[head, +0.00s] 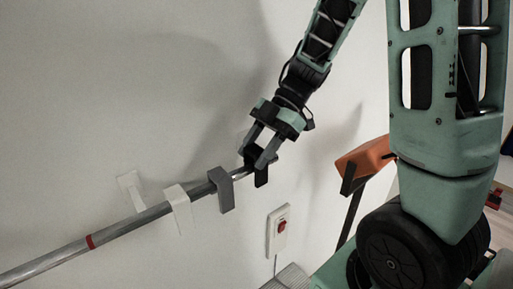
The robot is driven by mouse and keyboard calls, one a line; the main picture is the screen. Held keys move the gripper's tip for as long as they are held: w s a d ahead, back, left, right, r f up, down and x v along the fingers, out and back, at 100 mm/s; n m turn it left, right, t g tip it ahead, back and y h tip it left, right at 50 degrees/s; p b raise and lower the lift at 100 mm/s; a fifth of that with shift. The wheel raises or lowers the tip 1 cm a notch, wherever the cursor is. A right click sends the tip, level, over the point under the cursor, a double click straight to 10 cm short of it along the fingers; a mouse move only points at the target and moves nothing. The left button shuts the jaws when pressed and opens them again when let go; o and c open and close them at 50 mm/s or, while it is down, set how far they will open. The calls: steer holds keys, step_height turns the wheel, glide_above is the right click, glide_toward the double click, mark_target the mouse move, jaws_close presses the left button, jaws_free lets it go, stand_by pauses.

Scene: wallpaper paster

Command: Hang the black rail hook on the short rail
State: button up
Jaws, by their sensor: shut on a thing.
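The short rail (120,227) is a grey metal bar that runs from the lower left up to the middle along the pale wall. My gripper (261,160) is at the rail's right end, shut on the black rail hook (261,176). The black hook is at the rail's end, right of a grey hook (222,191). My fingers hide part of it, and I cannot tell whether it rests on the rail or only hangs in my grip.
A white hook (180,208) hangs on the rail left of the grey one. A red band (90,242) marks the rail further left. A white wall bracket (130,190) is behind the rail. A switch plate with a red switch (279,229) is on the wall below right.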

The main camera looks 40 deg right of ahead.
steer(key=shift+f+b, duration=0.4)
steer(key=shift+f, duration=0.6)
steer(key=o, duration=1)
steer(key=shift+o, duration=0.2)
steer(key=b+v, duration=0.3)
steer(key=v, duration=1.4)
steer(key=shift+d+r, duration=0.1)
